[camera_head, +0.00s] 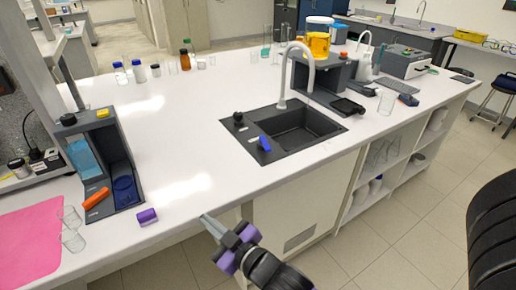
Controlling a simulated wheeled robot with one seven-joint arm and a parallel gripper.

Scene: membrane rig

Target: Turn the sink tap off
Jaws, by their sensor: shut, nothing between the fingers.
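The black sink (310,125) is set into the white bench, with its basin at the right. A white gooseneck tap (311,72) rises at its back edge and arches over it. On the sink's left rim are a blue handle (265,143) near the front and a black knob (239,118) farther back. I cannot tell whether water is running. My gripper (206,218), grey and purple, is shut and empty at the bench's front edge. It is left of and nearer than the blue handle, apart from it.
A purple block (147,217) lies near the front edge, left of my gripper. A grey stand (105,160) and a pink mat (32,245) are farther left. Grey equipment (322,75) stands right behind the sink. The white bench top (185,140) left of the sink is clear.

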